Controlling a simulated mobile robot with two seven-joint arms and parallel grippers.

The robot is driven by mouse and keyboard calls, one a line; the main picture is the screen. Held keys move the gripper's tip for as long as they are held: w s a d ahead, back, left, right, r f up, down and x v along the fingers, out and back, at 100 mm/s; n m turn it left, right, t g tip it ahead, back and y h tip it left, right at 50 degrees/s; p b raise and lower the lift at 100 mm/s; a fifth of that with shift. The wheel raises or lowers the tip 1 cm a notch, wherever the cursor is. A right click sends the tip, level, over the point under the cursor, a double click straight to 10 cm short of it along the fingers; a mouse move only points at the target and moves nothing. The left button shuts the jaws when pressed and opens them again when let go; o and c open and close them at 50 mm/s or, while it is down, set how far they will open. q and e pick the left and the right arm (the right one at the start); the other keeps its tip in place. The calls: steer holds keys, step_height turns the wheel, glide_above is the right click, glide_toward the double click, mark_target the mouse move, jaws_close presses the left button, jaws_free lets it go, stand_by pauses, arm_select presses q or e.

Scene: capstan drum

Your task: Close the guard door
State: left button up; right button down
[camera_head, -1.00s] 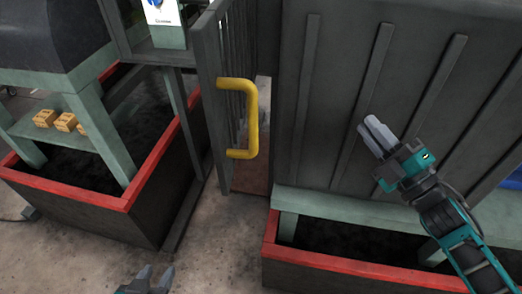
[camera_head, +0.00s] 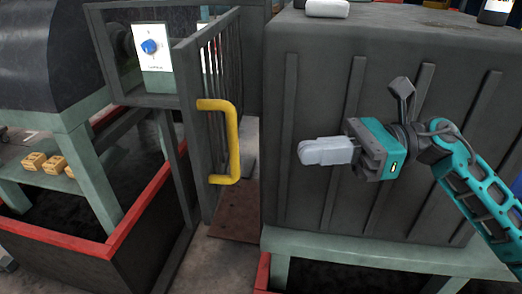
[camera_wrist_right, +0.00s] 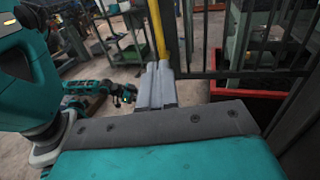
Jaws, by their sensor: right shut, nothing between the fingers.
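The guard door (camera_head: 190,125) is a dark grey barred panel standing ajar, its edge towards me, left of centre in the head view. Its yellow handle (camera_head: 234,140) is on the face towards the right. My right gripper (camera_head: 305,152) is shut and empty, to the right of the handle and apart from it in the picture, pointing left. In the right wrist view its closed fingers (camera_wrist_right: 157,88) show in front of the yellow handle (camera_wrist_right: 156,25) and dark bars; I cannot tell the gap in depth.
A large dark ribbed housing (camera_head: 310,90) on a green base stands close behind my right gripper. A red-edged pit (camera_head: 100,245) and a green stand with several small yellow blocks (camera_head: 35,160) are at left. A panel with a blue knob (camera_head: 151,47) is behind the door.

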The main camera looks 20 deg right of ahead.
steer(key=p+x, duration=0.1)
steer(key=x, duration=0.7)
steer(key=shift+p, duration=0.4)
steer(key=shift+a, duration=0.1)
steer(key=shift+w, duration=0.1)
